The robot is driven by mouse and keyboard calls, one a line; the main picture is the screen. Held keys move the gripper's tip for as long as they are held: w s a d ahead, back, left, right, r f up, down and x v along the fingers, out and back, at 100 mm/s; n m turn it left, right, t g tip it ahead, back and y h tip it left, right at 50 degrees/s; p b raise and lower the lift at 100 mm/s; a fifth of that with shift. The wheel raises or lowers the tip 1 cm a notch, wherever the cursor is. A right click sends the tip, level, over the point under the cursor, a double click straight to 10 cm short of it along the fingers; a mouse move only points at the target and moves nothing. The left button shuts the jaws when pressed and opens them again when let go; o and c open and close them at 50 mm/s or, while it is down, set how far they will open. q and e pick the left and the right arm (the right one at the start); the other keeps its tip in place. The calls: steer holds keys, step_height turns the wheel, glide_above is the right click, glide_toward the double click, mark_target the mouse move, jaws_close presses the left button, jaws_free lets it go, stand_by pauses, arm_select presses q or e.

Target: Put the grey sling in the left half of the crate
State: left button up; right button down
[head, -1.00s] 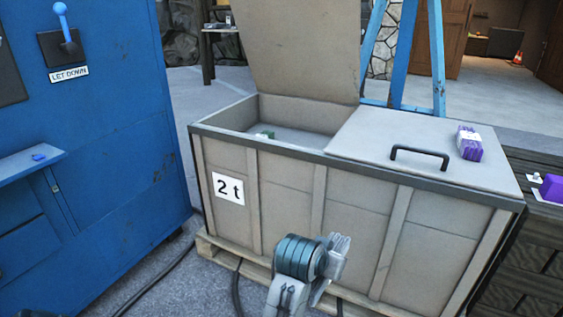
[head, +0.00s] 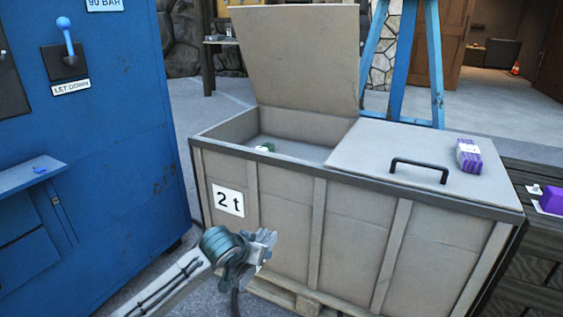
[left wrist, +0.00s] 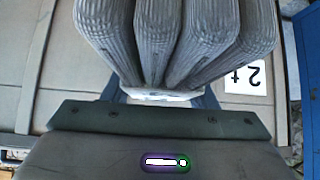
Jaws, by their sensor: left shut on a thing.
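The grey sling (left wrist: 178,40) is a folded, ribbed bundle in the left wrist view. My left gripper (left wrist: 160,98) is shut on it at its near end. In the head view the sling (head: 264,243) shows at the tip of my left gripper (head: 250,256), in front of the crate's front wall and below its rim. The crate (head: 338,215) is a large grey-beige box marked 2 t. Its left half is open, with the lid (head: 295,55) standing up at the back. My right gripper is not in view.
A small green and white thing (head: 265,148) lies inside the open left half. The right half is covered by a shut lid (head: 365,150) with a black handle (head: 419,169) and a purple bundle (head: 468,155) on top. A blue cabinet (head: 110,130) stands close on the left.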

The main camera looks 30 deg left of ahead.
arm_select(q)
steer(key=a+r+p, duration=0.2)
steer(key=a+r, duration=0.8)
steer(key=a, duration=0.3)
steer(key=shift+r, duration=0.15)
steer(key=shift+w, duration=0.15)
